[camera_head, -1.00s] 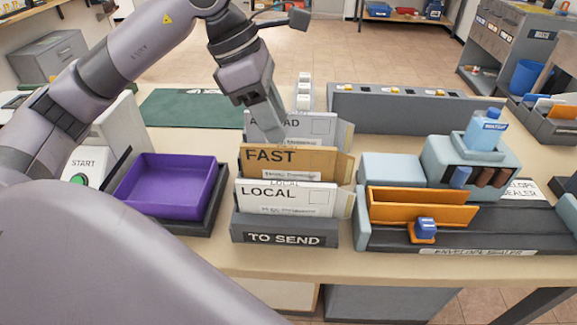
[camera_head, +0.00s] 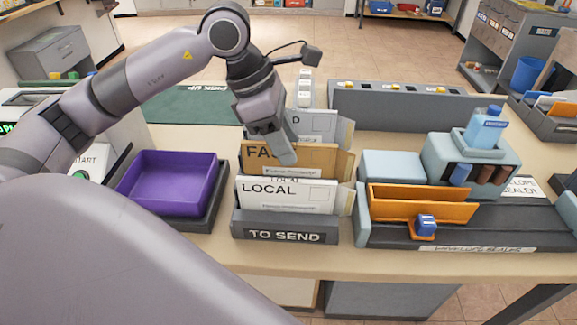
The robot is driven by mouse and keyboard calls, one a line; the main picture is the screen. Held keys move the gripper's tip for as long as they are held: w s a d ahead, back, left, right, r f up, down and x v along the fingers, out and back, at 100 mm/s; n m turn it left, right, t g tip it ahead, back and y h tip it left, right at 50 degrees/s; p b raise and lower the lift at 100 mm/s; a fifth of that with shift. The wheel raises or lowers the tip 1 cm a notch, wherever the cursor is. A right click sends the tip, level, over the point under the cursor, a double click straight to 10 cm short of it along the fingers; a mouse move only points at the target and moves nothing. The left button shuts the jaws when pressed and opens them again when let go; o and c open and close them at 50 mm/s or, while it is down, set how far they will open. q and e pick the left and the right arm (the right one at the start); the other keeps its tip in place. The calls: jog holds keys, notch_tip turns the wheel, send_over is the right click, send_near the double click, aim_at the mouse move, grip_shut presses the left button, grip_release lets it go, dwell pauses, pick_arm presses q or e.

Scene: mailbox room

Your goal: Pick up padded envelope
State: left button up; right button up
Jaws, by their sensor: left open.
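Several envelopes stand upright in the dark "TO SEND" holder (camera_head: 284,236) at the middle of the table. The front one is a white "LOCAL" envelope (camera_head: 300,197). Behind it stands a tan "FAST" envelope (camera_head: 315,160), which may be the padded one. At the back is a grey-white envelope (camera_head: 318,125) with its lettering mostly covered. My left gripper (camera_head: 287,155) is open and points down over the "FAST" envelope's top edge, hiding part of its word. I cannot tell whether it touches. My right gripper is not in view.
A purple tray (camera_head: 172,180) stands left of the holder. The envelope sealer (camera_head: 470,232), with orange guides (camera_head: 420,205) and a blue bottle (camera_head: 487,130), stands to the right. A long grey box (camera_head: 400,108) and a green mat (camera_head: 190,107) lie behind.

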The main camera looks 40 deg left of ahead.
pick_arm(q)
jog(key=shift+f, duration=0.15)
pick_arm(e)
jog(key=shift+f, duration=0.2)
pick_arm(q)
grip_shut()
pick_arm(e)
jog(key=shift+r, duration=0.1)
